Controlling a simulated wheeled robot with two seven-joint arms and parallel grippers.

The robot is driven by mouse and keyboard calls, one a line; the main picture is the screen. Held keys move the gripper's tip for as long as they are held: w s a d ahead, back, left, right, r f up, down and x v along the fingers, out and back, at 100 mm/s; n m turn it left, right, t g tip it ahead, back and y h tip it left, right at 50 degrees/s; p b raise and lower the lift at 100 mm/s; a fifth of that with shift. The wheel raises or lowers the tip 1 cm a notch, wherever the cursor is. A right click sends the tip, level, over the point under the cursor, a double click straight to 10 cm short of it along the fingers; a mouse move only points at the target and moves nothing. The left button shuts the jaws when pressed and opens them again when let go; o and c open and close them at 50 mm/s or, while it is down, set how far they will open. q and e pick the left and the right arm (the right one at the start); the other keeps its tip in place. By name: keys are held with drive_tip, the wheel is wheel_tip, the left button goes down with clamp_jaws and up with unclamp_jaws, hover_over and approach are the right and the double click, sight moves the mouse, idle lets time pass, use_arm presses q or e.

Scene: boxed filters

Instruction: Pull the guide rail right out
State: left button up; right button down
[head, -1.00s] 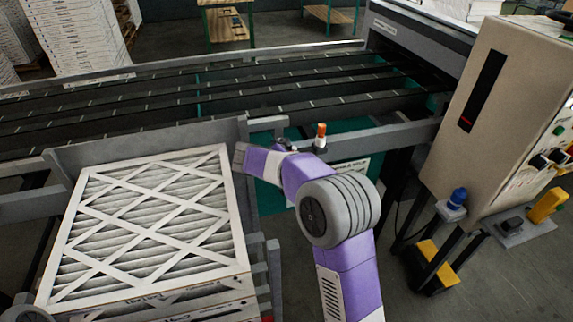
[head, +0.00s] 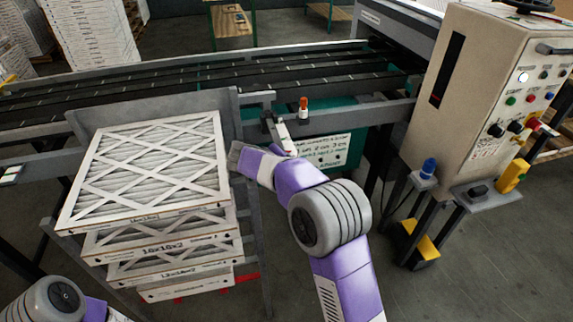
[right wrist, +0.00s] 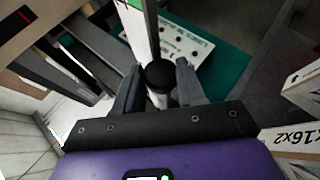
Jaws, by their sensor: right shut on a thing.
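A pale, narrow bar, which I take as the guide rail (head: 284,134), shows just above my right wrist, by the grey conveyor frame. In the right wrist view the pale rail (right wrist: 143,35) runs up and away from a round black knob (right wrist: 159,74). My right gripper (right wrist: 157,80) is shut on this knob, with one dark finger on each side.
A stack of boxed filters (head: 150,172) stands left of my right arm, in a grey holder (head: 232,105). The conveyor (head: 190,78) runs behind. A beige control cabinet (head: 470,85) stands at the right. An orange-capped post (head: 303,108) rises near the rail.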

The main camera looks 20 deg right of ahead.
drive_tip(key=shift+s+a, duration=0.1)
drive_tip(key=c, duration=0.7)
unclamp_jaws()
wheel_tip(320, 180, up, 10)
drive_tip(key=p, duration=0.3)
drive_tip(key=shift+p, duration=0.3)
